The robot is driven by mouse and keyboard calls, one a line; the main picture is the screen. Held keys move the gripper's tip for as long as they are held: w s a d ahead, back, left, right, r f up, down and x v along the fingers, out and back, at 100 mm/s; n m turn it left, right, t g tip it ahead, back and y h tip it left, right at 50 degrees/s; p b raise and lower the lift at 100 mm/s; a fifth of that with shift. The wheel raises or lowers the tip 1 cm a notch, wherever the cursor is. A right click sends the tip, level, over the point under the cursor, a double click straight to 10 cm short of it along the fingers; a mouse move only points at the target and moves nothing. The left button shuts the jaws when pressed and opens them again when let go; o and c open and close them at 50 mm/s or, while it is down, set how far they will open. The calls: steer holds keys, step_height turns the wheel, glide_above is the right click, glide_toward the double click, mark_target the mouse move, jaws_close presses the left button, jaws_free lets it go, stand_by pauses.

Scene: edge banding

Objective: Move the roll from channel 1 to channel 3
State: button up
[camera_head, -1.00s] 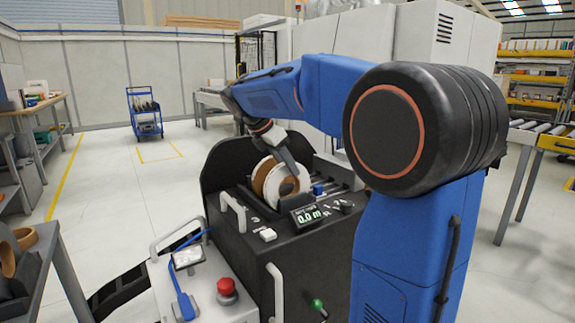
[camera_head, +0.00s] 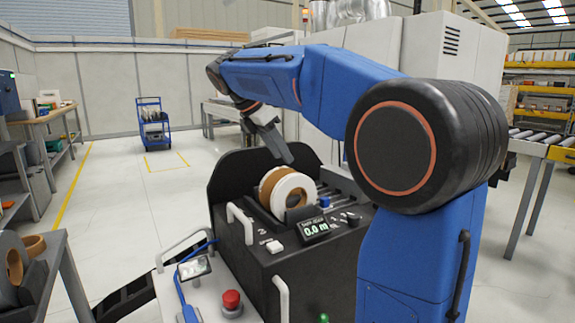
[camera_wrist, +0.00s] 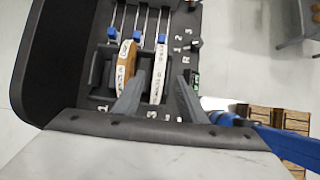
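A brown-edged roll (camera_head: 267,184) and a white roll (camera_head: 297,184) stand upright side by side in the feeder's channels. In the wrist view the white roll (camera_wrist: 159,76) is in the channel marked 3. The brown roll (camera_wrist: 125,62) stands in the channel between it and channel 1. Channel 1 (camera_wrist: 97,68), at the left, looks empty. My gripper (camera_head: 288,160) is above the rolls, apart from them. In the wrist view its fingers (camera_wrist: 160,80) are spread, with the white roll seen below and between them. The left finger partly hides the label of the middle channel.
The black feeder (camera_head: 290,260) has a raised curved back wall (camera_head: 228,172) beside the rolls. Blue stops (camera_wrist: 137,35) sit on rails at the channels. A side stand at left holds more rolls (camera_head: 33,246).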

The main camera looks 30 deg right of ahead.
steer(key=shift+v, duration=1.25)
steer(key=shift+s, duration=0.1)
steer(key=s+a+f+m+t+y, duration=0.2)
steer(key=s+f+m, duration=0.7)
steer(key=s+f, duration=0.6)
steer(key=s+a+f+m+t+y, duration=0.2)
steer(key=s+a+f+m+y, duration=0.2)
steer(key=s+f, duration=1)
steer(key=a+f+m, duration=0.1)
steer(key=a+m, duration=0.2)
steer(key=m, duration=0.2)
steer(key=shift+s+t+y, duration=0.3)
steer(key=shift+s, duration=0.1)
